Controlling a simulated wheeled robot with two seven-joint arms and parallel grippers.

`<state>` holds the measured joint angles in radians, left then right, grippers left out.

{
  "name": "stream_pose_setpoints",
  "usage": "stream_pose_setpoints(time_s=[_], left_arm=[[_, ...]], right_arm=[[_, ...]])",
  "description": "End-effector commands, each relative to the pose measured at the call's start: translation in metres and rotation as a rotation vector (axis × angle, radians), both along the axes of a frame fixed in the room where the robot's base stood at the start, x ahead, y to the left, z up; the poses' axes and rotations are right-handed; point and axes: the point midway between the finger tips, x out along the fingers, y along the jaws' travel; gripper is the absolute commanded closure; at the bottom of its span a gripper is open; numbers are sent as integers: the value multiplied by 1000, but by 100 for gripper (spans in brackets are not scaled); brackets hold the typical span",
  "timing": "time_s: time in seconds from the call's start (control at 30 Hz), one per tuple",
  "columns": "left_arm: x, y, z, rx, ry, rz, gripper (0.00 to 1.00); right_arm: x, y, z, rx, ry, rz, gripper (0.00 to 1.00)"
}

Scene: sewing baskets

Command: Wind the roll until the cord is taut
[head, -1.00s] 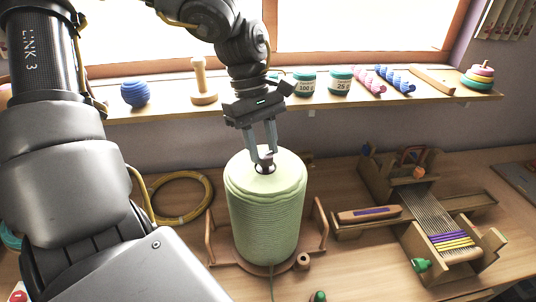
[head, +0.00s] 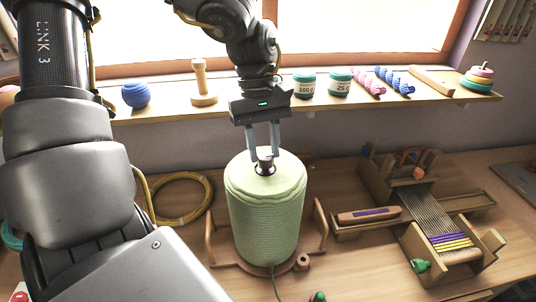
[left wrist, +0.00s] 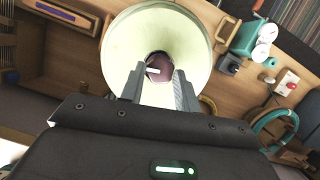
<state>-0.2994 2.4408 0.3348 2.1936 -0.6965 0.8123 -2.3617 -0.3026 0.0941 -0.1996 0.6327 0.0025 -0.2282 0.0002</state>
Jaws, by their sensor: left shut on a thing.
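The roll (head: 265,218) is a large upright pale green spool of wound cord on a wooden stand (head: 312,256). A dark knob (head: 265,168) sticks up from the middle of its top. My left gripper (head: 265,157) reaches down from above and is shut on this knob. In the left wrist view the roll (left wrist: 130,45) shows from above, with the knob (left wrist: 158,66) between my gripper's fingers (left wrist: 160,82). A length of cord (head: 273,284) runs from the foot of the roll toward the front edge of the picture. My right gripper is not seen.
A small wooden loom (head: 440,215) with purple and yellow threads stands to the right. A yellow coil (head: 180,198) lies left of the roll. A window shelf (head: 420,96) behind holds jars, a blue ball (head: 135,95) and a stacked toy (head: 478,76).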

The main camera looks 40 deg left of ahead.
Motion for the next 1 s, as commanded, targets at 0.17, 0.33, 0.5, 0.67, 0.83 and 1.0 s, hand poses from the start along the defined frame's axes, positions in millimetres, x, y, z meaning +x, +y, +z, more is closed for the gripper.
stream_pose_setpoints(time_s=[0.17,0.33,0.5,0.67,0.83,1.0], left_arm=[[0,0,0,3,1,-36,85],[1,0,0,2,2,-129,85],[1,0,0,0,1,-159,85],[1,0,0,0,1,-159,85],[2,-1,0,1,0,-195,67],[1,-1,0,0,0,-193,55]], right_arm=[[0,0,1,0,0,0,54],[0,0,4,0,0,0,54],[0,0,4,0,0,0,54],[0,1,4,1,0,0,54],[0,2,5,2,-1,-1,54],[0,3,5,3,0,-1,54]])
